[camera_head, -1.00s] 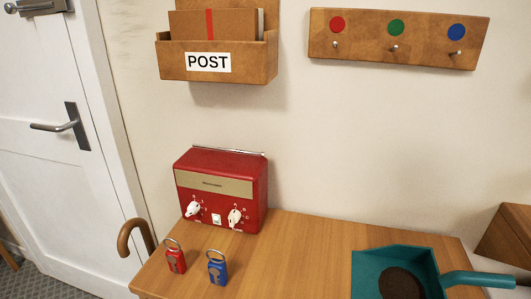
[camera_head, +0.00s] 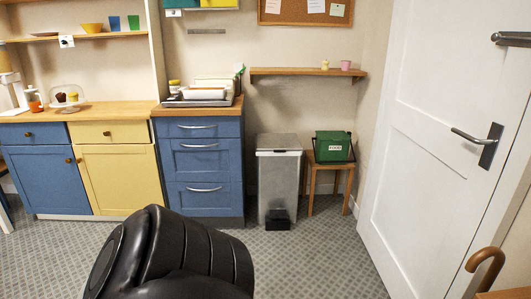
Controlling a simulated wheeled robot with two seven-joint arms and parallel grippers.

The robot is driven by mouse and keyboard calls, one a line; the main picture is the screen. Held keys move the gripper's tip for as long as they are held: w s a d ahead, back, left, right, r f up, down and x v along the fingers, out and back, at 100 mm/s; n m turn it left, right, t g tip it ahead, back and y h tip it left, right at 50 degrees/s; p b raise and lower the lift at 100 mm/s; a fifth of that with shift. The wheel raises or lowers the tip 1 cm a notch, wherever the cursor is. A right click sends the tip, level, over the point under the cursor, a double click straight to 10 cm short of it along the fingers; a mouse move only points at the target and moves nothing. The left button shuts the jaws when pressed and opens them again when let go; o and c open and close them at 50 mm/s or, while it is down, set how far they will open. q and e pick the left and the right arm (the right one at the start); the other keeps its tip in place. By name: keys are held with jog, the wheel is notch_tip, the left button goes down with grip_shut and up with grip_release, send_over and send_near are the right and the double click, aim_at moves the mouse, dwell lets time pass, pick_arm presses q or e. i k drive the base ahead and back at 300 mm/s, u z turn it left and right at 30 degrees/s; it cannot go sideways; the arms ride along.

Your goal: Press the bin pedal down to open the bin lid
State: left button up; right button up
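The bin (camera_head: 278,182) is a tall grey box standing on the floor against the back wall. It stands between the blue drawer unit and a small wooden stool. Its lid (camera_head: 278,143) looks shut. A black pedal (camera_head: 277,219) sticks out at the front of its base, near the floor. A black arm link of mine fills the bottom left of the view, well in front of the bin. Neither of my grippers shows in this view.
A green box (camera_head: 333,146) sits on the stool (camera_head: 327,180) right of the bin. Blue drawers (camera_head: 200,160) stand left of it. A white door (camera_head: 440,130) is at the right, with a cane handle (camera_head: 487,268) near it. The patterned carpet (camera_head: 310,255) before the bin is clear.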

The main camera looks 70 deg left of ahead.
aim_at(277, 214)
jog(key=u, duration=3.45)
jog(key=k, duration=0.95)
jog(key=z, duration=1.05)
jog(key=i, duration=4.15)
jog(key=z, duration=0.15)
